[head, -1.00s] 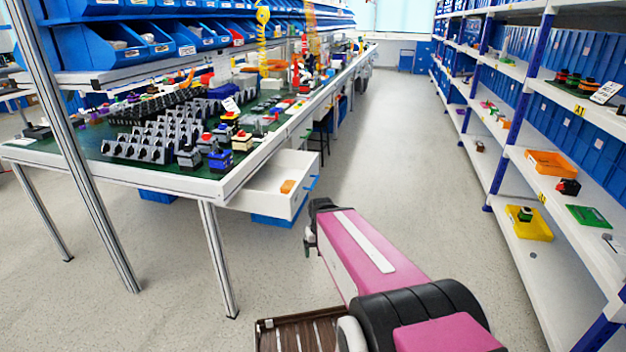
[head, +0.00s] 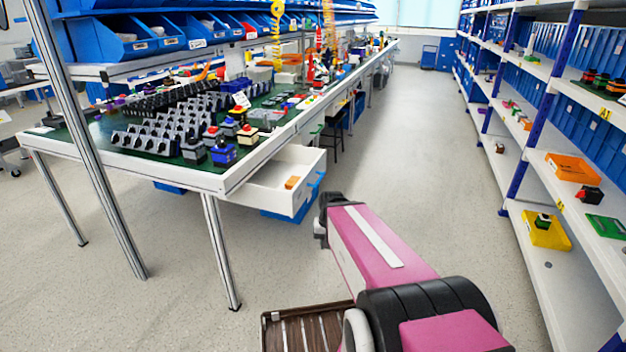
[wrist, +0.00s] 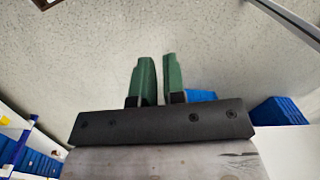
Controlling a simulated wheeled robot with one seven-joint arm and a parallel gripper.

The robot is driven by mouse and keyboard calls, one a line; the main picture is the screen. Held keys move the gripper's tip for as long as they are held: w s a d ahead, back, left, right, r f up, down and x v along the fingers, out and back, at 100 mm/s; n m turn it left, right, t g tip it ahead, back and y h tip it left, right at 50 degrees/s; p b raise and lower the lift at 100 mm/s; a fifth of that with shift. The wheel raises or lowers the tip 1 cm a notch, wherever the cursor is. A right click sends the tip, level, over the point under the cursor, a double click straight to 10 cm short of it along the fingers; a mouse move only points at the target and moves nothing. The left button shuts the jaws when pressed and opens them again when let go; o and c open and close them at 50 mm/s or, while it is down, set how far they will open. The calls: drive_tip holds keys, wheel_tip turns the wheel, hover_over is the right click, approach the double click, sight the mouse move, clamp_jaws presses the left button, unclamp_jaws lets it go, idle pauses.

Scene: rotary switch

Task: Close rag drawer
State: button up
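The drawer (head: 267,197) is white and sits under the near right corner of the workbench. It is pulled open to the right, with a blue handle (head: 316,187) on its front. A small orange item (head: 292,182) lies inside; I cannot tell if it is a rag. My gripper's end of the arm is just right of the drawer front in the head view, apart from it, with its fingers hidden there. In the wrist view my gripper (wrist: 160,57) shows two green fingers with a narrow empty gap between them, over floor. The drawer is not clearly identifiable in the wrist view.
The workbench (head: 150,172) carries many switches and stands on metal legs. A blue bin (head: 290,212) is below the drawer. Shelves (head: 550,265) with trays line the right side. The aisle floor (head: 400,150) between is clear.

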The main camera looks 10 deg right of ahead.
drive_tip(key=w+m+y, duration=0.4)
drive_tip(key=w+m, duration=0.1)
drive_tip(key=shift+w+m, duration=0.25)
drive_tip(key=shift+m, duration=0.15)
clamp_jaws()
drive_tip(key=m+t+y, duration=0.9)
drive_tip(key=m+y, duration=0.2)
drive_tip(key=m, duration=0.6)
approach(309, 174)
drive_tip(key=x, duration=0.7)
drive_tip(key=shift+a+r, duration=0.25)
drive_tip(key=shift+a, duration=0.1)
drive_tip(key=x, duration=1.6)
drive_tip(key=shift+w+a+f, duration=0.2)
drive_tip(key=shift+a+f, duration=0.05)
drive_tip(key=shift+s, duration=0.1)
